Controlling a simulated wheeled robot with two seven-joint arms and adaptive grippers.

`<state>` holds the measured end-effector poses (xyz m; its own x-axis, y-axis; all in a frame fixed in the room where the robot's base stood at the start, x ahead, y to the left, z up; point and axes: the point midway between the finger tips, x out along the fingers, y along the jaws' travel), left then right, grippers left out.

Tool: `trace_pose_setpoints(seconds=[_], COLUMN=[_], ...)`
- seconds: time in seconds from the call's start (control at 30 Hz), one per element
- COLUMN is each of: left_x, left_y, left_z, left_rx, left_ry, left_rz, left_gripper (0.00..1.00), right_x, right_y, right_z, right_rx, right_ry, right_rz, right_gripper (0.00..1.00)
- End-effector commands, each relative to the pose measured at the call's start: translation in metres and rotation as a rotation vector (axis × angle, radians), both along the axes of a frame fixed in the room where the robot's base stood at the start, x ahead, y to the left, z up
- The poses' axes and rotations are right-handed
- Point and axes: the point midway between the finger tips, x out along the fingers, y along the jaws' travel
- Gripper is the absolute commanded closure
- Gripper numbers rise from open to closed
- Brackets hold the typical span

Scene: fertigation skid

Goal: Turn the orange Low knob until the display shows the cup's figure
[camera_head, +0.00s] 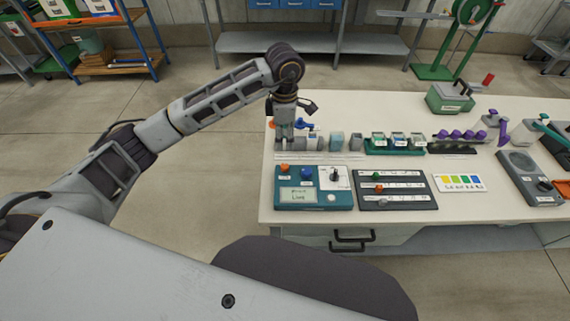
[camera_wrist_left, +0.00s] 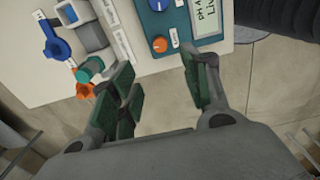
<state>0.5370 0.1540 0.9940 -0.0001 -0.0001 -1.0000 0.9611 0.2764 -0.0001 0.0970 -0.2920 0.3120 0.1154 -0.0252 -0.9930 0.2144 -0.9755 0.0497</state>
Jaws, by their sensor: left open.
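The orange Low knob (camera_head: 284,168) sits at the upper left of a teal meter box (camera_head: 342,200) on the bench. It also shows in the left wrist view (camera_wrist_left: 160,44), with a white label beside it. The display (camera_head: 298,195) is lit below the knobs; its figures are too small to read surely. My left gripper (camera_head: 284,143) points down just behind the box's left end. In the left wrist view my left gripper (camera_wrist_left: 160,85) is open and empty, its fingers apart, with the knob beyond the gap. Several small cups (camera_head: 378,138) stand behind the box; their figures are unreadable.
A blue knob (camera_head: 306,173) is close beside the orange one. A white dial panel (camera_head: 335,178) is on the box's right. A dark slider board (camera_head: 395,203) and a colour card (camera_head: 460,191) lie to the right. A blue-handled valve (camera_wrist_left: 55,45) is close to my fingers.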

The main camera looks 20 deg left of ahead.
Motion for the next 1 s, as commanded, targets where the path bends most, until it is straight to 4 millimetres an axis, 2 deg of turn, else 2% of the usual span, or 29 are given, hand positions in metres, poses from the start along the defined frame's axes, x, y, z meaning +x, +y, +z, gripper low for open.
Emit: trace_pose_setpoints(seconds=[0.3, 0.47, 1.0], left_x=[0.0, 0.0, -0.001], left_y=[0.0, 0.0, 0.0], left_z=[-0.005, -0.016, -0.083], left_rx=[0.0, 0.0, 0.001], left_ry=[0.001, 0.003, 0.003], left_rz=[0.0, 0.001, 0.001], left_gripper=[0.53, 0.53, 0.53], right_x=[-0.019, -0.02, -0.004], right_y=[0.0, 0.0, 0.006], right_z=[0.0, 0.001, 0.008], right_rx=[-0.001, -0.001, 0.007], right_ry=[0.021, 0.023, 0.006], right_rz=[0.0, 0.0, 0.001], right_gripper=[0.52, 0.52, 0.52])
